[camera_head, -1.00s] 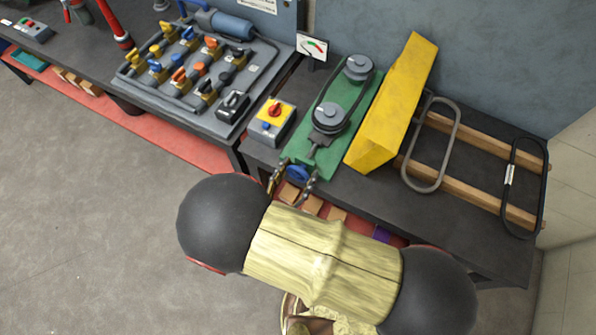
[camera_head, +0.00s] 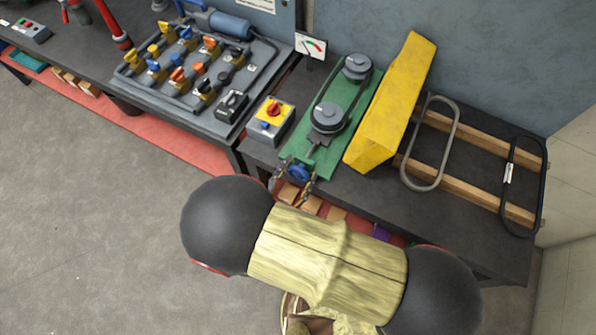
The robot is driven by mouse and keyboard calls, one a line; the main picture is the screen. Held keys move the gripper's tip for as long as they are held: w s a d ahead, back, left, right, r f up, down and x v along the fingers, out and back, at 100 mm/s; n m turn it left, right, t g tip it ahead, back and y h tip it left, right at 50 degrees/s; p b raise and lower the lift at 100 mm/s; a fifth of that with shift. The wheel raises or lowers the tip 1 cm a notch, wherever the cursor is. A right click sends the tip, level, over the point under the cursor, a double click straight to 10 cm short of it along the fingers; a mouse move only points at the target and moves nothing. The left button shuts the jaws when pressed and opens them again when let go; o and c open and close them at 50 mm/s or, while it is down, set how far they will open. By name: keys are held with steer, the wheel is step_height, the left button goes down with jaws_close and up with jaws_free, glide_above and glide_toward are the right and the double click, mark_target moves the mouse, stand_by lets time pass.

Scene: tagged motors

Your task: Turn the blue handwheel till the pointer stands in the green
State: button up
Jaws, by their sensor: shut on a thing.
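The small blue handwheel (camera_head: 299,172) is at the near end of the green belt-drive base (camera_head: 294,153), by the bench's front edge. My gripper (camera_head: 292,184) is at the wheel, one metal finger to each side, and shut on it. My arm hides the wrist and part of the fingers. The base carries two grey pulleys, the near one (camera_head: 329,116) and the far one (camera_head: 356,67), with a belt around them. The white gauge card (camera_head: 311,45) stands behind, with green and red marks. Its pointer is too small to read surely.
A yellow guard (camera_head: 393,105) leans close on the right of the base. A grey switch box (camera_head: 271,121) with a red knob on a yellow plate stands on the left. Spare belts (camera_head: 431,142) lie on wooden rails farther right.

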mark_target(298, 168)
steer(key=o, duration=1.2)
steer(key=shift+r, duration=0.1)
step_height(298, 168, up, 10)
steer(key=shift+f, duration=0.1)
stand_by(0.5)
